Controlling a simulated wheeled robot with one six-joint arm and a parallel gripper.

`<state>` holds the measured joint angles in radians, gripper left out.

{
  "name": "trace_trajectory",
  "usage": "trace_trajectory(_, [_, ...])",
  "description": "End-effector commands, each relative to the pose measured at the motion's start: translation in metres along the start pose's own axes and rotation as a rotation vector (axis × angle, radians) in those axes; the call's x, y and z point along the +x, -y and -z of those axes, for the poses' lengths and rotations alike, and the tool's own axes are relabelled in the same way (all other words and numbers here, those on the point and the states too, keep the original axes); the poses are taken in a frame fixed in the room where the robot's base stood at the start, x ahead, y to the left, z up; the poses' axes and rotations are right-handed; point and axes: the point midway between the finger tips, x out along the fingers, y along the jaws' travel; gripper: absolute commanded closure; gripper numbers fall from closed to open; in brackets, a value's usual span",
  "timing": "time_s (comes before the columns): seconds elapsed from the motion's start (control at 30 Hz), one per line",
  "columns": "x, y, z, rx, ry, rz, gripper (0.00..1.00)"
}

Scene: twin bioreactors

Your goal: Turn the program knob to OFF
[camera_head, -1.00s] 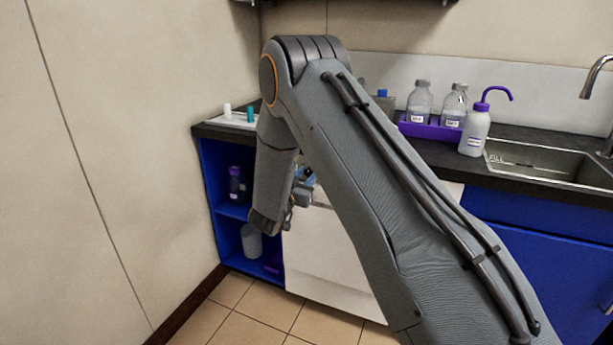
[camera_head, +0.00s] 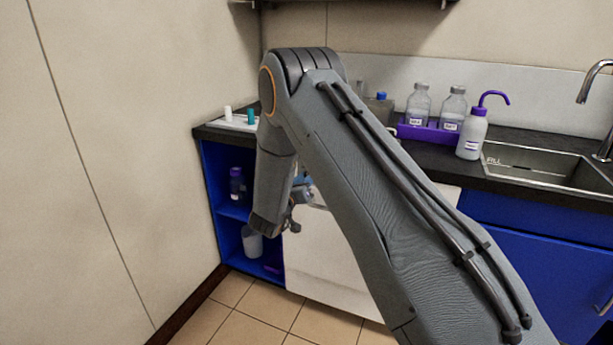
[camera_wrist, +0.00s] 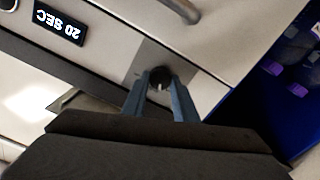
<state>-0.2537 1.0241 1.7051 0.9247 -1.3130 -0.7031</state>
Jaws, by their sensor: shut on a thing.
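The program knob (camera_wrist: 160,74) is a small dark round knob with a short pale mark, on a square grey plate on a white front panel in the wrist view. My gripper (camera_wrist: 159,83) has its two blue-grey fingers on either side of the knob and is shut on it. The lettering around the knob is too small to read. In the head view my gripper (camera_head: 303,190) is mostly behind my arm, at the white appliance front (camera_head: 315,245), and the knob is hidden there.
A display (camera_wrist: 60,27) reading "20 SEC" appears upside down in the wrist view, near a bar handle (camera_wrist: 182,9). A blue open shelf (camera_head: 228,212) with bottles adjoins the appliance. A purple bottle tray (camera_head: 428,132) and sink (camera_head: 535,165) lie to the right.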

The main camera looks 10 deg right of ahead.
Motion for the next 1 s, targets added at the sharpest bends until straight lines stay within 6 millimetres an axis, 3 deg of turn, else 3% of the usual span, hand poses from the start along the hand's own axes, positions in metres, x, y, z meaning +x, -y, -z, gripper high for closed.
trace_trajectory(0.5, [-0.0003, 0.0014, 0.0009, -0.440, -0.002, 0.000, 0.96])
trace_trajectory(1.0, [-0.0004, 0.0024, 0.0004, -0.613, -0.002, 0.001, 0.96])
